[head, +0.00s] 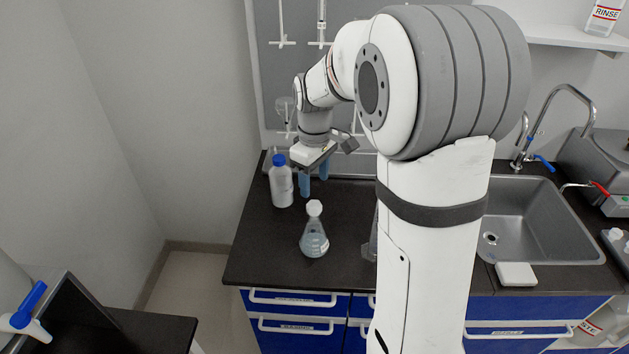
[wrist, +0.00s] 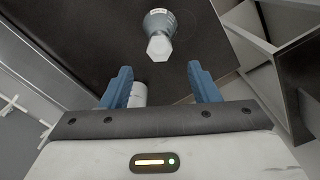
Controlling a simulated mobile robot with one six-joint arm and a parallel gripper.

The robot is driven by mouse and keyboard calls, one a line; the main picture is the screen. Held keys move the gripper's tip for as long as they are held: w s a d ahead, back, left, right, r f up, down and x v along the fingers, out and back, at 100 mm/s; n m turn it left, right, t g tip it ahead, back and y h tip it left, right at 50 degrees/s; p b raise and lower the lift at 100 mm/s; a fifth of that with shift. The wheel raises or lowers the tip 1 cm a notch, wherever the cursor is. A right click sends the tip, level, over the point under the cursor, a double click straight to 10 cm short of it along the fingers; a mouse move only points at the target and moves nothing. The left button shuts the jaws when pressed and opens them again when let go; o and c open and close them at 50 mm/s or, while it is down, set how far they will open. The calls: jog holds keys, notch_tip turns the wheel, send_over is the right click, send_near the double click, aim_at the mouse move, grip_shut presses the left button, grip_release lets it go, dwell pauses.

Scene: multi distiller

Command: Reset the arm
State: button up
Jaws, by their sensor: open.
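My arm reaches over the black bench, and my gripper (head: 314,182) hangs above its back left part, just behind and to the right of a white bottle with a blue cap (head: 282,185). In the wrist view, the two blue fingers of my gripper (wrist: 160,85) are wide apart with nothing held between them. A conical flask with a white stopper and bluish liquid (head: 314,236) stands upright on the bench, apart from the gripper. It also shows in the wrist view (wrist: 159,30), beyond the fingertips. A white rounded thing (wrist: 138,95) shows beside the left finger.
A clear vessel (head: 371,240) is partly hidden behind my arm. A grey sink (head: 535,222) with a tap lies to the right. A grey board with glassware (head: 275,60) stands behind the bench. The bench's front left (head: 262,255) is clear.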

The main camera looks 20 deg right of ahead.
jog(key=shift+s, duration=0.1)
jog(key=s+r+m+t, duration=0.1)
jog(key=s+m, duration=0.3)
jog(key=s, duration=0.6)
jog(key=s+r+m+t, duration=0.2)
jog(key=s+r+m, duration=0.1)
jog(key=s, duration=0.8)
jog(key=shift+s+a+r+m, duration=0.2)
jog(key=shift+r+m, duration=0.15)
jog(key=shift+m, duration=0.15)
